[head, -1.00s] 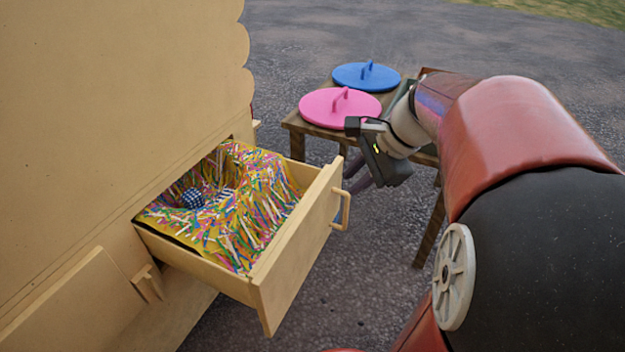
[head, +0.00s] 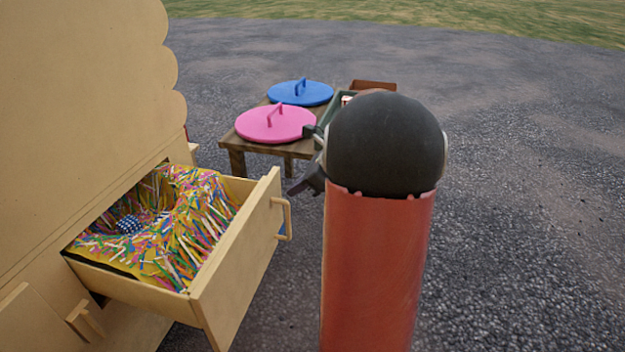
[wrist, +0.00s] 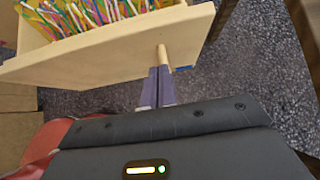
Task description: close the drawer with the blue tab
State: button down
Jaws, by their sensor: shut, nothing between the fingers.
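The open wooden drawer (head: 235,275) sticks far out of the tan cabinet, filled with coloured paper shreds and a dark blue dotted ball (head: 128,224). A bar handle (head: 287,218) is on its front, with a small patch of blue (head: 283,229) just behind it, probably the blue tab. In the wrist view the drawer front (wrist: 110,55) crosses the top, and my gripper (wrist: 159,72) is shut and empty with its fingertips close to the handle (wrist: 163,54). I cannot tell whether they touch. In the head view my arm hides most of the gripper.
Another handle (head: 85,320) sits on the cabinet (head: 70,100) at lower left. A wooden table (head: 237,160) behind the drawer carries a pink lid (head: 270,124), a blue lid (head: 302,94) and a green tray (head: 336,106). The paved ground at right is clear.

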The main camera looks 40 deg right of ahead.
aim_at(269, 191)
jog(key=shift+w+a, duration=0.65)
jog(key=shift+w, duration=0.2)
jog(key=shift+w+a, duration=0.65)
jog(key=shift+w, duration=0.15)
jog(key=shift+w+a, duration=0.1)
